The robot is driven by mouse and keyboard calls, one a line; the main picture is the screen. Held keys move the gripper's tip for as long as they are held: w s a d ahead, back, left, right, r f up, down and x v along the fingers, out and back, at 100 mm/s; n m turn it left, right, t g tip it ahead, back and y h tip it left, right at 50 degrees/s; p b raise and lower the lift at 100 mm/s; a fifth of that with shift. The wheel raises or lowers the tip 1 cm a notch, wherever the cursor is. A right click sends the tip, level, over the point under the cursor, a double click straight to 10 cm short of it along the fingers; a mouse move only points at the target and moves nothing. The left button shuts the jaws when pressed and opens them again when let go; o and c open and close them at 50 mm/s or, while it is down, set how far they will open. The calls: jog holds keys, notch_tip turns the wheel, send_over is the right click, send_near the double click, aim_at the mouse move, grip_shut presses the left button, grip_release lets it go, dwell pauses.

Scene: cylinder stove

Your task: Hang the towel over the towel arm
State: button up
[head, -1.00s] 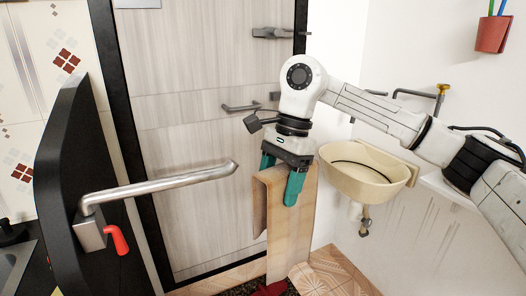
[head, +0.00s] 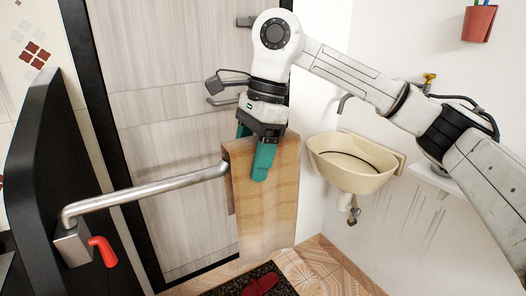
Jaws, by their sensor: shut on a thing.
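The towel (head: 268,190) is tan and folded, with a long front panel hanging down and a shorter flap behind at its left. My gripper (head: 253,148) has teal fingers and is shut on the towel's top edge, holding it up in front of the door. The towel arm (head: 150,192) is a silver metal bar that runs rightward from a mount on the black panel. Its free end meets the towel's left edge in the picture, just below the top fold. Whether it touches the towel or reaches inside the fold, I cannot tell.
A black panel (head: 38,150) with a red handle (head: 103,251) stands at the left. A beige sink (head: 352,165) hangs on the white wall to the right. A wooden door (head: 165,90) stands behind. A dark mat (head: 240,286) with red slippers (head: 262,284) lies on the floor below.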

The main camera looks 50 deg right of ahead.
jog(key=shift+w+a+p, duration=0.35)
jog(key=shift+w+a, duration=0.65)
jog(key=shift+a, duration=1.75)
jog(key=shift+w+a+p, duration=0.4)
jog(key=shift+w+a, duration=0.55)
jog(key=shift+a, duration=1.75)
jog(key=shift+w+a+p, duration=0.35)
jog(key=shift+w+a, duration=0.65)
jog(key=shift+a, duration=1.75)
jog(key=shift+f+b, duration=0.95)
jog(key=shift+f, duration=0.35)
jog(key=o, duration=1.5)
jog(key=v, duration=1.1)
jog(key=shift+f, duration=0.1)
